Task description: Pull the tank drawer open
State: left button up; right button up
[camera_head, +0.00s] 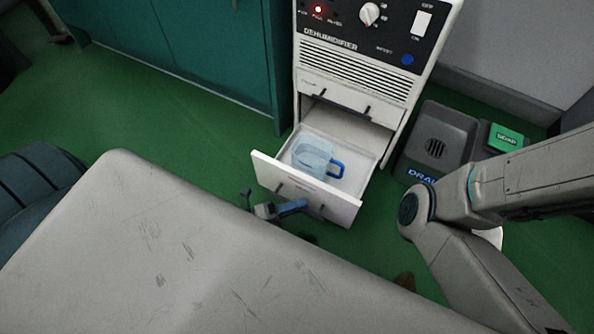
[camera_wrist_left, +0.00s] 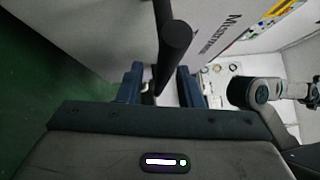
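The tank drawer (camera_head: 350,212) stands pulled out from the lower front of the white dehumidifier (camera_head: 311,62). A clear bluish tank (camera_head: 312,156) with a blue handle sits inside it. My left gripper (camera_head: 285,208) is low at the drawer's front face, partly hidden by the pale surface. In the left wrist view, a dark bar (camera_wrist_left: 174,42), apparently the drawer handle, runs between its two blue fingers (camera_wrist_left: 160,92). The fingers stand apart with gaps beside the bar; no firm contact shows. My right arm crosses the right of the head view, its gripper out of sight.
A large pale scuffed surface (camera_head: 150,250) fills the lower left, close to the drawer front. A dark grey box (camera_head: 437,142) with a green-labelled part stands right of the dehumidifier. A teal cabinet (camera_head: 215,45) stands to its left. Green floor (camera_head: 120,110) is open at left.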

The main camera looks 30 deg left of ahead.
pick_arm(q)
jog(key=p+v, duration=0.2)
jog(key=v, duration=0.8)
jog(key=shift+s+a+p, duration=0.3)
jog(key=shift+p, duration=0.1)
